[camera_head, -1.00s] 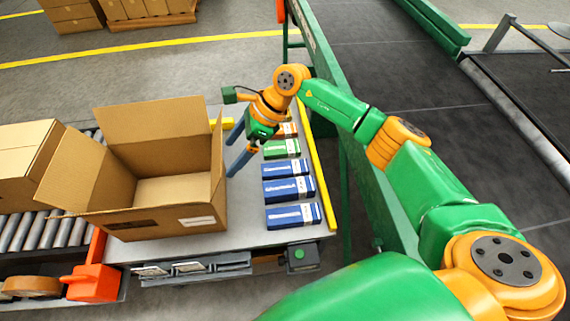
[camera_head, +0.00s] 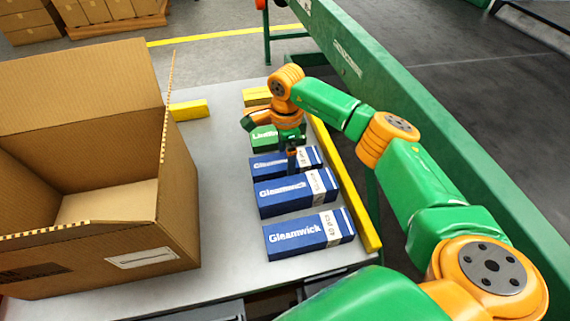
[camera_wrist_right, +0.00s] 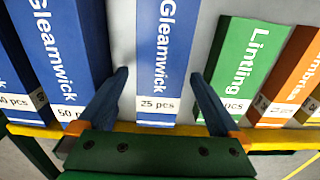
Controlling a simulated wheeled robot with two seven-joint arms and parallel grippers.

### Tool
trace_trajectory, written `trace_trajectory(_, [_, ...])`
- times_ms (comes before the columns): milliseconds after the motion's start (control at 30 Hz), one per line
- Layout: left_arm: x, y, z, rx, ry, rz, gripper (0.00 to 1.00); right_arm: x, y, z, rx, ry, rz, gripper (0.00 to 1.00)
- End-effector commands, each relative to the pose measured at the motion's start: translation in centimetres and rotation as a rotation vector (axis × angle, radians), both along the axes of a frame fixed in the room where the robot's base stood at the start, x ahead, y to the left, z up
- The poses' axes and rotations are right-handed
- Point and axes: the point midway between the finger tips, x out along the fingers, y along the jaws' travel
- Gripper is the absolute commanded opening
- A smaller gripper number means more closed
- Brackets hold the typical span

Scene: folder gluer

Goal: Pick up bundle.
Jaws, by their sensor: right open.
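Several carton bundles lie in a row on the grey table. The far blue Gleamwick bundle (camera_head: 262,166), marked 25 pcs in the right wrist view (camera_wrist_right: 161,45), is beneath my right gripper (camera_head: 291,160). In the wrist view the open fingers of my right gripper (camera_wrist_right: 160,75) point along both sides of this bundle, with nothing clamped. Two more blue Gleamwick bundles lie nearer, a middle one (camera_head: 285,197) and a front one (camera_head: 300,237). A green Linting bundle (camera_head: 264,138) lies beyond, partly hidden by my wrist. My left gripper is out of view.
A large open cardboard box (camera_head: 165,225) stands left of the row, with bare table between. A yellow rail (camera_head: 362,220) runs along the table's right edge, beside a green machine frame (camera_head: 400,85). An orange bundle (camera_wrist_right: 297,75) lies past the green one.

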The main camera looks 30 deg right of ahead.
Motion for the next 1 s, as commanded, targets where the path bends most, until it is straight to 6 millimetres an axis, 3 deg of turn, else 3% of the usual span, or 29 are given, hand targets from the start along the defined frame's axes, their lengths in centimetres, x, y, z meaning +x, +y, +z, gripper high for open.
trace_trajectory(100, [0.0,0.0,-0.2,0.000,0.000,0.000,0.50,0.0,0.1,-1.2,0.001,0.001,0.000,1.00])
trace_trajectory(300, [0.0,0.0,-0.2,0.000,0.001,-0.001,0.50,0.0,0.1,-1.2,0.002,-0.001,0.001,0.97])
trace_trajectory(633, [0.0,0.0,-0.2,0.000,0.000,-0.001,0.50,0.0,0.1,-1.2,0.002,-0.001,0.001,0.10])
trace_trajectory(867, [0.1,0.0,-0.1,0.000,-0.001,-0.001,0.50,0.1,0.1,-1.1,0.001,-0.002,0.001,0.10])
trace_trajectory(1000, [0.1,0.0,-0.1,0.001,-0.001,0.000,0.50,0.1,0.0,0.4,0.001,-0.005,0.001,0.10])
